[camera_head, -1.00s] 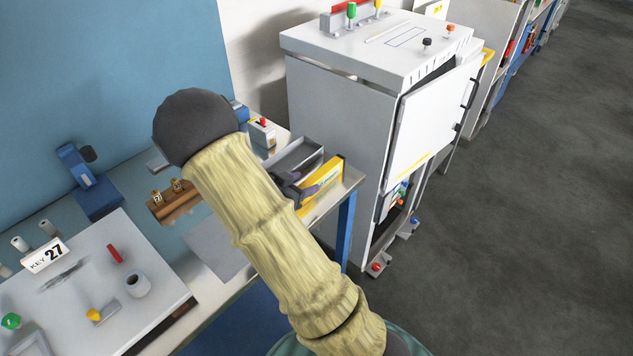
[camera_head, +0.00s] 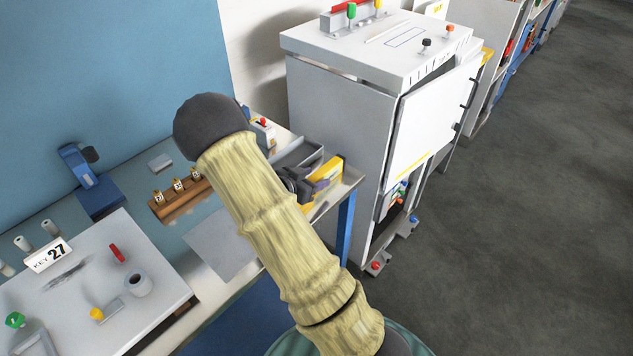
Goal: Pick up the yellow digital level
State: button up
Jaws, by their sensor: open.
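The yellow digital level (camera_head: 327,169) lies near the right end of the workbench, beside a grey tray. Its far end shows as a yellow block, and a small yellow part shows at its near end. My gripper (camera_head: 318,186), dark with purplish fingers, is in front of the level's middle and hides that part. The gripper is open. I cannot tell whether its fingers touch the level or straddle it. My beige-sleeved arm hides part of the bench.
The grey tray (camera_head: 298,154) is just left of the level. A wooden rack (camera_head: 182,200) with small brass-coloured pieces stands further left. A tall grey cabinet (camera_head: 340,150) stands close to the right. A flat grey sheet (camera_head: 215,243) lies at the bench's front.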

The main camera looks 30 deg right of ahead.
aim_at(313, 179)
grip_shut()
dwell(0.3)
jog(key=shift+r, duration=0.1)
notch_tip(313, 179, up, 10)
dwell(0.5)
dwell(0.4)
